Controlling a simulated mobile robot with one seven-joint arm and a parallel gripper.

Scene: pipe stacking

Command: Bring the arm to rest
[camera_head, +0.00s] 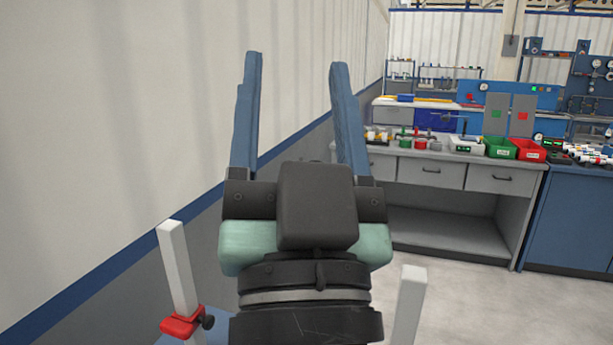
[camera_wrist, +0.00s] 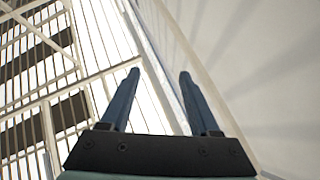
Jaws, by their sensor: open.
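My gripper (camera_head: 296,75) is raised in the middle of the head view with its two blue fingers pointing up. The fingers stand wide apart and nothing is between them. In the wrist view my gripper (camera_wrist: 160,75) is also open and empty, against a pale wall and a roof structure. My wrist and the dark block on it fill the lower middle of the head view. No pipe is near the fingers.
Below my wrist stand two white posts, the left post (camera_head: 178,265) with a red clamp (camera_head: 183,326), the right post (camera_head: 408,305) bare. A pale wall (camera_head: 120,120) runs along the left. A grey workbench (camera_head: 450,250) with a green bin (camera_head: 500,148) and a red bin (camera_head: 529,150) stands behind right.

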